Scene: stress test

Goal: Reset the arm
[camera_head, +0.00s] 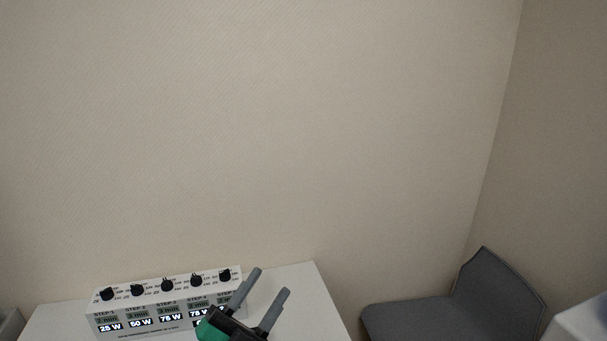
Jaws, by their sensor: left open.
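My left gripper (270,281) is at the bottom middle of the head view. Its two grey fingers stand apart and point up and to the right, with nothing between them. Its black and green body covers the lower right corner of a white control box (142,321). The box has a row of several black knobs on top and lit labels on its front, among them 25 W, 50 W and 75 W. I cannot tell whether the gripper touches the box. My right gripper is not in view.
The box stands on a white table (308,300), whose right part is bare. A grey chair (420,318) stands right of the table, with a gap between. A white object (585,322) shows at the lower right edge. A plain beige wall (270,130) rises behind.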

